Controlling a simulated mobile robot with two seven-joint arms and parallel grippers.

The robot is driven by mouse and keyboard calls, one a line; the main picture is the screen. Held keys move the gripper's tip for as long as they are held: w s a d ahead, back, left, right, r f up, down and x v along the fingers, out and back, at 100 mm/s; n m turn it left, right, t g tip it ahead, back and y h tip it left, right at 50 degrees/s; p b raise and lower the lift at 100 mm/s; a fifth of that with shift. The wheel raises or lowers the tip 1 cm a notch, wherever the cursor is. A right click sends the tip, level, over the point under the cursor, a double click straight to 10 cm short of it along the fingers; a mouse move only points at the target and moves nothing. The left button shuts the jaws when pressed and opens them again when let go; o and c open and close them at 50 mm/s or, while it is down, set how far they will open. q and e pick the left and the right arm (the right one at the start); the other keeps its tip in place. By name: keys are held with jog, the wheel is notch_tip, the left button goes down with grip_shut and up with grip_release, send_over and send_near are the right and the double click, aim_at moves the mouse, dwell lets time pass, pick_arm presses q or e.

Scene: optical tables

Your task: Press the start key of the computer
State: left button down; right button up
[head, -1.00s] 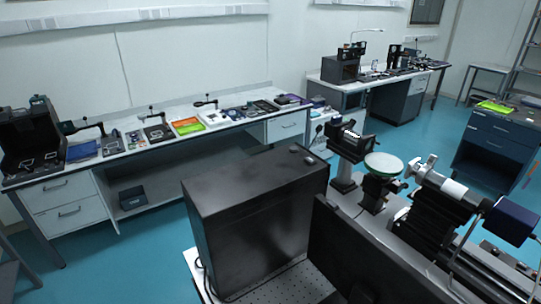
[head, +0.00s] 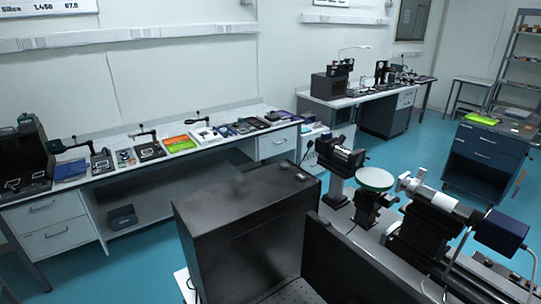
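A large black box-shaped case (head: 245,210), which looks like the computer, stands in the lower middle of the head view. Two small round knobs or keys (head: 293,171) sit on its top near the far right corner. I cannot tell which of them is the start key. A dark flat panel (head: 350,262) stands upright just right of the case, and its lower part is cut off by the frame. Neither of my grippers is in view.
A long bench (head: 90,170) with several small items runs along the left wall. A dark drawer cabinet (head: 487,155) stands right. Blue floor (head: 400,160) lies between.

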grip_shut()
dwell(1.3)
